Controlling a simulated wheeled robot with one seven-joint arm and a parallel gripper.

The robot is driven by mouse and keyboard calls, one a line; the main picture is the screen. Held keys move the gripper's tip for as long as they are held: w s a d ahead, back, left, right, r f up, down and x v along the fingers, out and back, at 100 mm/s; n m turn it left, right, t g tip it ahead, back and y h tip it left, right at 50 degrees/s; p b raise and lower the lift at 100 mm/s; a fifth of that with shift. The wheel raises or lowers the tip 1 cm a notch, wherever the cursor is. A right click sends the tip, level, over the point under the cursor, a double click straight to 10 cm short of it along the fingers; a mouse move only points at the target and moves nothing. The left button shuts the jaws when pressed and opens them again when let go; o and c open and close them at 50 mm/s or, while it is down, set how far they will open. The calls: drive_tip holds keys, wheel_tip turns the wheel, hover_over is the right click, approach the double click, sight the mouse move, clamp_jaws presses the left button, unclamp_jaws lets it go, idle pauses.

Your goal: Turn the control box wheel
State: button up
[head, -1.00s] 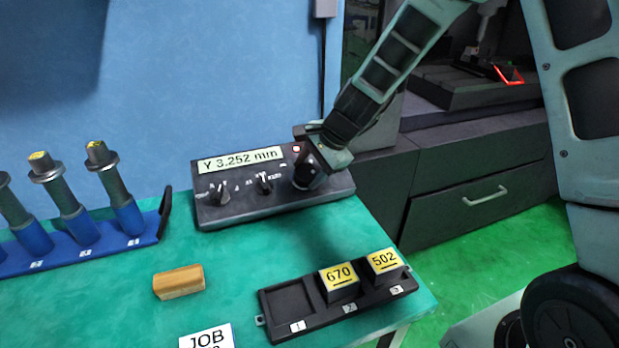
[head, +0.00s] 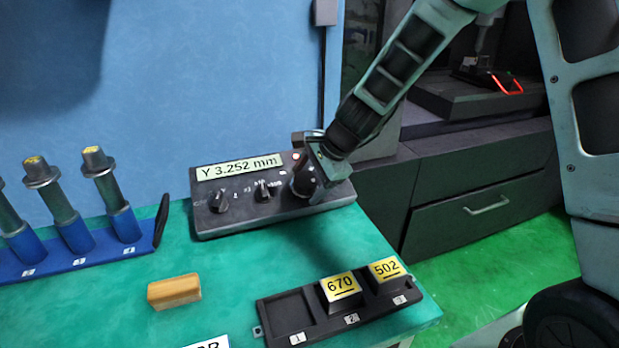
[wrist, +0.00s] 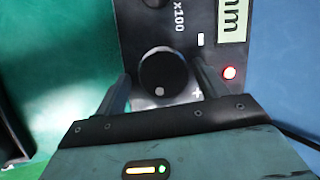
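The control box (head: 245,205) is a dark box on the green table with a label reading "Y 3.252 mm" (head: 238,167). Its black wheel (head: 303,182) is at the box's right end, partly hidden by my gripper in the head view. In the wrist view the wheel (wrist: 163,73) is a round black knob with a pale dot near its lower edge. My gripper (wrist: 166,85) is open, with one finger on each side of the wheel. Gaps show between the fingers and the wheel. Two smaller knobs (head: 219,201) (head: 263,190) sit left of it.
A red light (wrist: 229,72) is beside the wheel. A black tray (head: 290,309) with blocks marked 670 (head: 341,287) and 502 (head: 386,268) and a wooden block (head: 174,291) lie in front. A blue rack (head: 85,262) holds tools at left. A grey cabinet (head: 480,190) stands right.

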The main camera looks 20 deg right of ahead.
drive_tip(key=shift+r, duration=0.1)
drive_tip(key=shift+s+d+r, duration=0.1)
drive_tip(key=shift+d+r, duration=0.1)
drive_tip(key=shift+r, duration=0.3)
drive_tip(key=p+v, duration=0.2)
drive_tip(key=v, duration=1.4)
drive_tip(key=shift+s+r, duration=0.1)
drive_tip(key=shift+s, duration=0.05)
drive_tip(key=s+a+f+n+g+h, duration=0.1)
drive_tip(key=s+a+f+n+g, duration=0.3)
drive_tip(key=s+a+n, duration=0.9)
drive_tip(key=s+f+n+h, duration=0.2)
drive_tip(key=s+n, duration=0.8)
drive_tip(key=s, duration=0.3)
drive_tip(key=shift+f+g+h, duration=0.3)
drive_tip(key=shift+f, duration=0.1)
